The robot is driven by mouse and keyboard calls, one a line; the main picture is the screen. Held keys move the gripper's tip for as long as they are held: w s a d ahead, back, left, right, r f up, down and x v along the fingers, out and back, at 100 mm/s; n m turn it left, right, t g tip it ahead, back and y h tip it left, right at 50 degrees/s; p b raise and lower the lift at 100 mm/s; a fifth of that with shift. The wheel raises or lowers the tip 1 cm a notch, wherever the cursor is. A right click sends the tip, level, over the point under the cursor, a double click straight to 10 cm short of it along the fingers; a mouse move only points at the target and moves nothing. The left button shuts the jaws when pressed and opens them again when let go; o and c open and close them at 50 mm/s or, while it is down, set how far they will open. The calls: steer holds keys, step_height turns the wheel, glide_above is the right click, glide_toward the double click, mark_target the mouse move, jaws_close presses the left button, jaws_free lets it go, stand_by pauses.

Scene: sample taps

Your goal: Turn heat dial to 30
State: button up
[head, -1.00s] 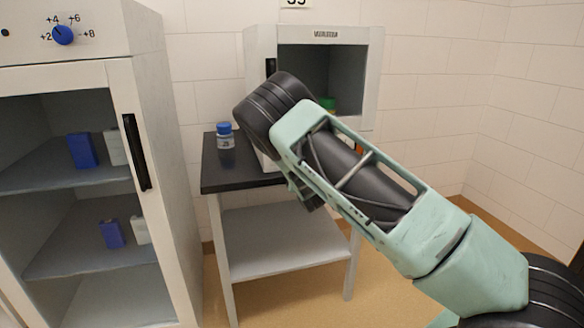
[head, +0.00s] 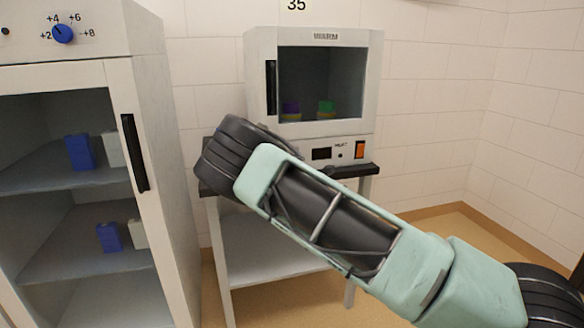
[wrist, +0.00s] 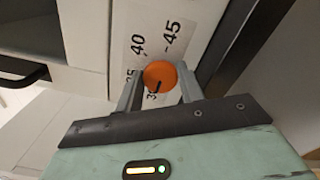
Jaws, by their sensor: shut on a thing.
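The heat dial (wrist: 161,72) is a round orange knob with a dark pointer line, seen in the wrist view. My gripper (wrist: 159,86) is shut on it, one finger on each side. The pointer faces the lower edge, toward a partly hidden label beginning with 3. The labels 40 and 45 read clearly beyond the knob; another beside the left finger is partly covered. In the head view, the white warming cabinet (head: 376,95) stands on a dark-topped table, and my arm hides my gripper and the dial.
An orange rectangle (head: 360,149) and a dark display (head: 321,153) are on the cabinet's lower panel. Several coloured items stand inside behind its front. A tall white cabinet (head: 160,150) with a blue knob (head: 62,34) stands on the left. Floor at the right is clear.

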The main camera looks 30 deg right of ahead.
steer(key=shift+f, duration=0.1)
stand_by(0.3)
steer(key=o, duration=1)
steer(key=v, duration=1.7)
steer(key=shift+s+a, duration=0.1)
steer(key=shift+s, duration=0.15)
